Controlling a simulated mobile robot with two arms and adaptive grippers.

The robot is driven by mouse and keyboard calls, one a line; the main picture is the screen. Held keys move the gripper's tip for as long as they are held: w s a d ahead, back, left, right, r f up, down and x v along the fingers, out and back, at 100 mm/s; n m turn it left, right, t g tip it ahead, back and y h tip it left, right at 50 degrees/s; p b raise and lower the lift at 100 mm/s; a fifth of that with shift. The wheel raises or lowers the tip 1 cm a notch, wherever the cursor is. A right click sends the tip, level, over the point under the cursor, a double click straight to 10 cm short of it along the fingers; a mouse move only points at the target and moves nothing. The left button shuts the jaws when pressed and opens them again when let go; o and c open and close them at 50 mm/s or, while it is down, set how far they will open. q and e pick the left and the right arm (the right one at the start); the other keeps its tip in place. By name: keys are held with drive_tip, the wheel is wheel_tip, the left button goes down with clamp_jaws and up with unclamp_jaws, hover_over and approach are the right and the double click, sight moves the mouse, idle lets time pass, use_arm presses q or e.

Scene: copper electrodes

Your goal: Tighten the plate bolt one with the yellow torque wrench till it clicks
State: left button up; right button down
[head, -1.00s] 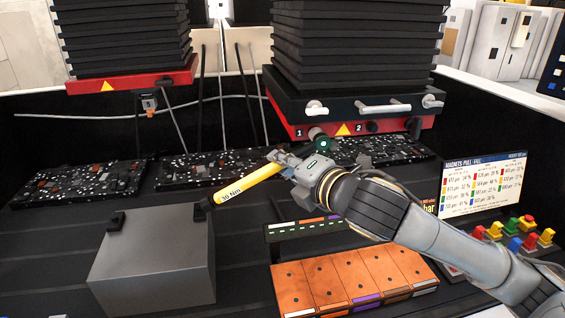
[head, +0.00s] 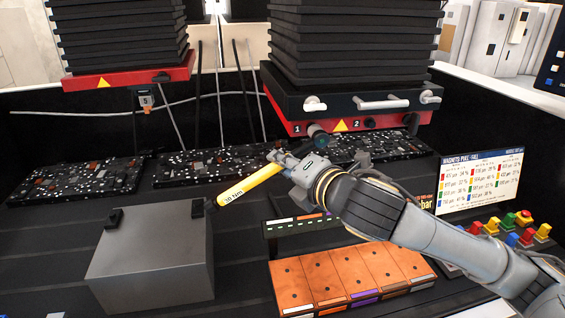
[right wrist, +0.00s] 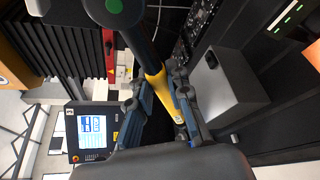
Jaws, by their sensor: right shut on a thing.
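The yellow torque wrench (head: 239,190), marked "30 Nm", is in my right gripper (head: 283,162). Its yellow handle points down and left in the head view. Its dark round head is up by the red plate (head: 298,128), near the label 1. The right wrist view shows the yellow handle (right wrist: 162,90) between the fingers of my right gripper (right wrist: 160,102), with the dark shaft running up to the round head. Plate bolt one is not clearly visible; the wrench head is in front of that spot, and I cannot tell whether they touch. My left gripper is not in view.
A stack of black slabs (head: 350,50) stands on the red plate. A grey metal box (head: 150,270) is at the lower left. An orange electrode tray (head: 345,275) lies below my right arm. A screen (head: 480,182) and coloured buttons (head: 515,232) are at right.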

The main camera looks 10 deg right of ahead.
drive_tip(key=shift+s+r, duration=0.1)
drive_tip(key=shift+s, duration=0.5)
idle(0.4)
drive_tip(key=s, duration=0.5)
drive_tip(key=shift+d, duration=0.1)
idle(0.3)
